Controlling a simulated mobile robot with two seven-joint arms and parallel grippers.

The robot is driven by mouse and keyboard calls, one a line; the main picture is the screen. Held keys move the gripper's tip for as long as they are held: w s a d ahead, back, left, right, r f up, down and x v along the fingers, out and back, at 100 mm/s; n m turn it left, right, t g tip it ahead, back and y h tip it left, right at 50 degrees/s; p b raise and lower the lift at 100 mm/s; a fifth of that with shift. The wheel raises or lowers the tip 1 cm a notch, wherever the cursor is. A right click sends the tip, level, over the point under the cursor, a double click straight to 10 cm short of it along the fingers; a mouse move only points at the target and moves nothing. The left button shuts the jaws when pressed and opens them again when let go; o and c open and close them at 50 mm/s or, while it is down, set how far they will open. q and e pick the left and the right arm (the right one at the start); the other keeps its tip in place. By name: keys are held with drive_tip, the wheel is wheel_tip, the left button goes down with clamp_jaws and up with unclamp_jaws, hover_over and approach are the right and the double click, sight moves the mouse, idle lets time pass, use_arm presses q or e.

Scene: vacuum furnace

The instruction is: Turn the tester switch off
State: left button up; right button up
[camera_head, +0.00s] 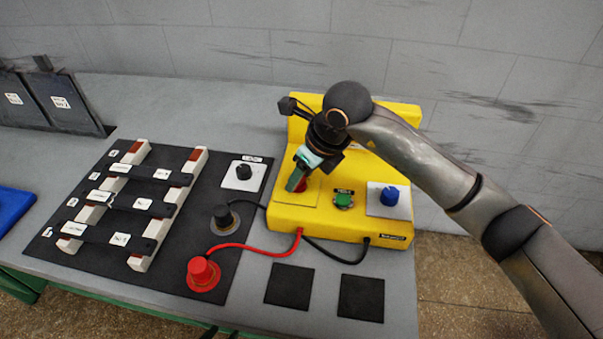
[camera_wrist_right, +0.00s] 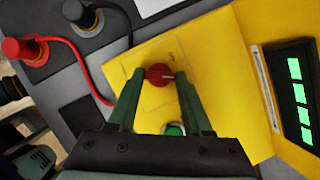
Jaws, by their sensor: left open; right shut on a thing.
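The yellow tester (camera_head: 340,218) stands on the grey bench. Its red switch knob (camera_head: 302,186) is mostly hidden by my right gripper (camera_head: 297,180) in the head view. In the right wrist view the red switch knob (camera_wrist_right: 159,75) sits between the green fingertips of my right gripper (camera_wrist_right: 160,77), which is shut on it. A pale mark on the knob points to the right in that view. The tester's display (camera_wrist_right: 300,95) shows lit green digits. My left gripper is not seen in the head view.
A green button (camera_head: 343,199) and a blue knob (camera_head: 390,196) are beside the red one. Red (camera_head: 203,273) and black (camera_head: 223,218) lead plugs stand on the dark mat (camera_head: 120,270) at left, with cables to the tester. Two black squares (camera_head: 289,286) lie in front.

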clamp_jaws()
